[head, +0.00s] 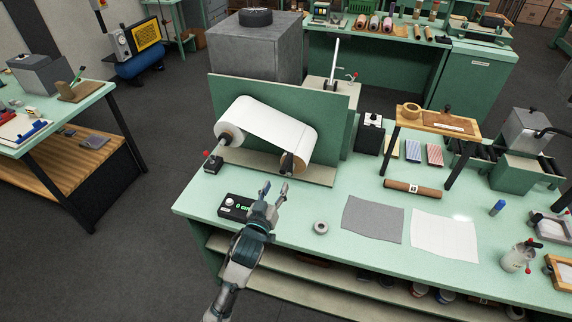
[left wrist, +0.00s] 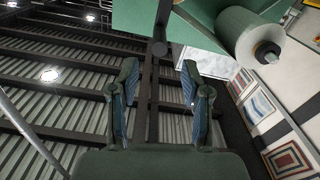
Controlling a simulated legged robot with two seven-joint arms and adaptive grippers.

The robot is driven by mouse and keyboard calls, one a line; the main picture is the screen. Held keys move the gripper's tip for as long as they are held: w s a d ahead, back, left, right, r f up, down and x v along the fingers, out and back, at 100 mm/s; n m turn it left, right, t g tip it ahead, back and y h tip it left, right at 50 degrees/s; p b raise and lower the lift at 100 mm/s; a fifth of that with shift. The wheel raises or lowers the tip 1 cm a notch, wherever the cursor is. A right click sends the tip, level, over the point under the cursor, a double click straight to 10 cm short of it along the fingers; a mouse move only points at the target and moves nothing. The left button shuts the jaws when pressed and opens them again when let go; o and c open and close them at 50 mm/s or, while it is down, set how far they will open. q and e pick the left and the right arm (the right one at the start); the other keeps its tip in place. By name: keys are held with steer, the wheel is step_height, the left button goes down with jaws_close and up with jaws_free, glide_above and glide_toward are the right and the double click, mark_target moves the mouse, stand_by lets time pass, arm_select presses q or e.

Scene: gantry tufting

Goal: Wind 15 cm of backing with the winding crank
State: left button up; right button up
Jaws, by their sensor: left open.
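The backing (head: 265,122) is a white sheet stretched between two rollers on a green upright panel (head: 325,105). A dark arm with a brownish grip, apparently the winding crank (head: 288,162), sits at the front of the right roller. A black counter box (head: 233,205) on the bench reads 0 cm in green. My left gripper (head: 275,189) is open and empty, just below and in front of the crank, apart from it. In the left wrist view my left gripper (left wrist: 158,80) has spread fingers, with a dark knob, likely the crank grip (left wrist: 158,47), beyond them. A roll end (left wrist: 263,50) shows upper right.
A small box with a red-knobbed lever (head: 211,162) stands left of the panel. A tape ring (head: 320,227), grey sheet (head: 373,219) and white sheet (head: 444,238) lie on the green bench (head: 290,245). A wooden-topped stand (head: 438,122) is further right.

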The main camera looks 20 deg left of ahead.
mark_target(286, 165)
arm_select(q)
steer(key=w, duration=1.1)
steer(key=shift+d+p, duration=0.2)
steer(key=shift+p, duration=0.15)
steer(key=shift+s, duration=0.1)
steer(key=shift+c, duration=0.2)
jaws_close()
